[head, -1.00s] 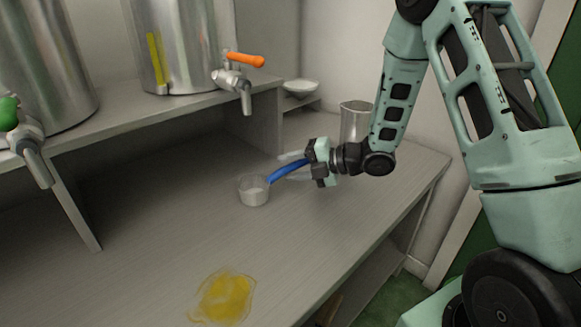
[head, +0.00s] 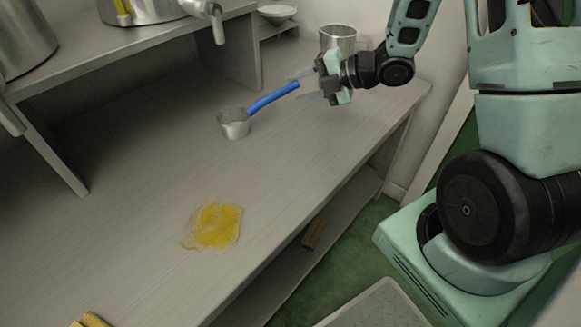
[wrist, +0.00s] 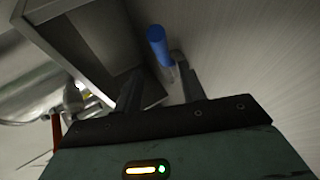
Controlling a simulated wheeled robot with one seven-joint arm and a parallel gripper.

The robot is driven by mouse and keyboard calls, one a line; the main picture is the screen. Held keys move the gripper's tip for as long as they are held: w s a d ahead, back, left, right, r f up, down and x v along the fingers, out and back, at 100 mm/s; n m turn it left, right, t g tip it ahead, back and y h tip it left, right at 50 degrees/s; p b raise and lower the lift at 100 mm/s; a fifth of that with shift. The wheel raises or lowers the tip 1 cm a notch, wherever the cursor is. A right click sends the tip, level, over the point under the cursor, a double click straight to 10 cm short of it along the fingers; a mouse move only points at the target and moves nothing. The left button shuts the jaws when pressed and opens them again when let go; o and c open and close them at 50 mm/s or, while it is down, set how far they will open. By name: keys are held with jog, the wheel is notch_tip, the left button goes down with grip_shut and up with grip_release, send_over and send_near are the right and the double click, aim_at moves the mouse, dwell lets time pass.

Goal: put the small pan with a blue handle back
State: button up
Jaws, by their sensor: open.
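The small metal pan (head: 234,124) stands upright on the grey bench, its blue handle (head: 272,98) sloping up to the right. The pan's cup is not seen in the wrist view.
A yellow puddle (head: 215,226) lies on the bench (head: 130,205) nearer the front. A metal container (head: 338,38) stands behind my gripper, and a white bowl (head: 277,13) sits on a small shelf. Steel tanks stand on the raised shelf (head: 130,50). Something yellow (head: 90,320) lies at the bottom left.

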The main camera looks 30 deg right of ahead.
jog(key=s+a+r+m+g+h, duration=0.1)
jog(key=s+a+m+g+h, duration=0.15)
jog(key=a+m, duration=0.35)
jog(key=s+a+r+m+g+h, duration=0.1)
jog(key=s+a+r+m+h, duration=0.15)
jog(key=a+m+h, duration=0.35)
jog(key=s+a+m+g, duration=0.3)
jog(key=s+a, duration=0.1)
jog(key=s, duration=0.7)
jog(key=s+a+m+g, duration=0.3)
jog(key=s+a, duration=0.1)
jog(key=s, duration=0.7)
jog(key=shift+s+r, duration=0.25)
jog(key=shift+r, duration=0.15)
notch_tip(320, 180, up, 25)
jog(key=p, duration=2.5)
jog(key=shift+f, duration=0.15)
jog(key=shift+c, duration=0.4)
